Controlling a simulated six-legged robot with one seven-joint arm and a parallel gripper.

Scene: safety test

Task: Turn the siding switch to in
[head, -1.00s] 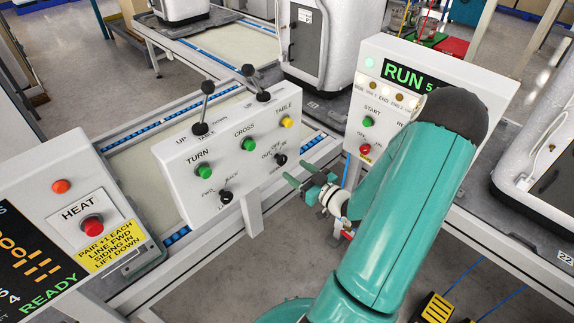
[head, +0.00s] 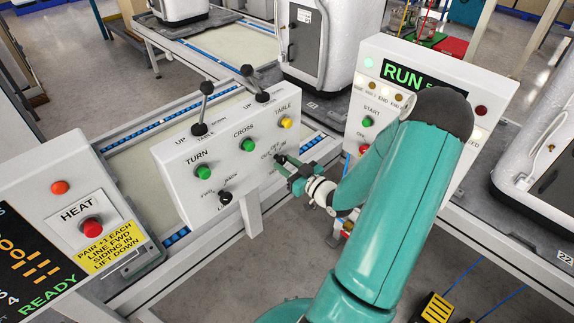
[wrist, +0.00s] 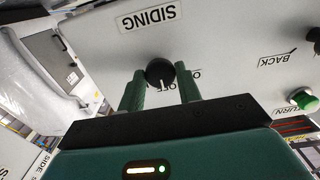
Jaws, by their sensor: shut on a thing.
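The siding switch is a small black round knob (wrist: 160,70) with a white pointer mark, under the upside-down SIDING label (wrist: 149,17) in the wrist view. The mark points toward the picture bottom, near the partly covered OFF lettering. My gripper (wrist: 160,88) has one green finger on each side of the knob and is shut on it. In the head view my gripper (head: 288,167) is at the right part of the white control box (head: 180,160), and the knob (head: 280,159) is partly covered by the fingers. The IN lettering cannot be made out in the wrist view.
The control box also has green buttons (head: 247,145), a yellow button (head: 286,123), two levers (head: 203,105) and another black knob (head: 226,197). A HEAT panel (head: 85,215) stands at left with a yellow note reading "SIDING IN". A RUN panel (head: 420,85) stands at right.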

